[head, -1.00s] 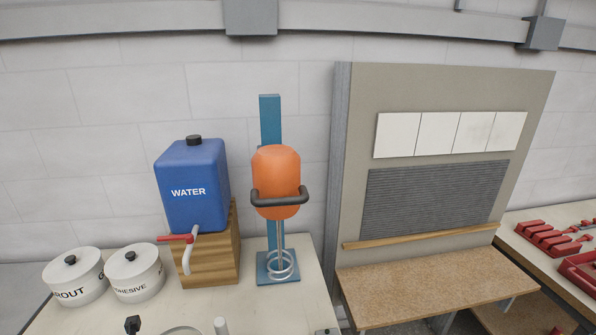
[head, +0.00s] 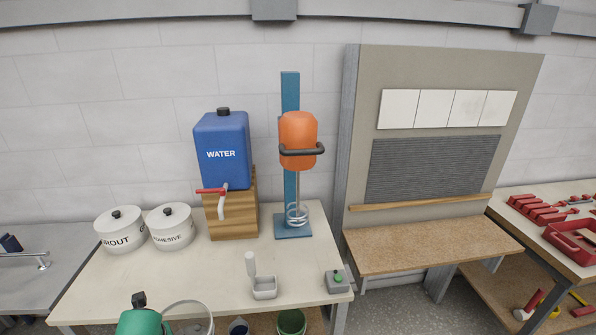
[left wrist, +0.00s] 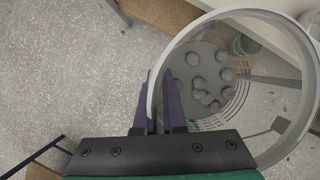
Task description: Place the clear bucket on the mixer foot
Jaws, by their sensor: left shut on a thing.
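The clear bucket (head: 188,304) shows as a pale rim at the bottom edge of the head view, in front of the table. In the left wrist view the clear bucket (left wrist: 306,103) has a round grey rim and holds several grey lumps on its bottom. My left gripper (left wrist: 160,103) is shut on the bucket's wall at the rim. In the head view the green wrist of that arm is beside the bucket, with its fingertips hidden. The mixer foot (head: 284,232) is a blue plate at the back of the table, below the orange mixer (head: 297,133) and its whisk (head: 296,214). My right gripper is not in view.
A blue water tank (head: 222,135) stands on a wooden block (head: 238,214) left of the mixer. Grout (head: 120,230) and adhesive (head: 170,230) pots stand further left.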

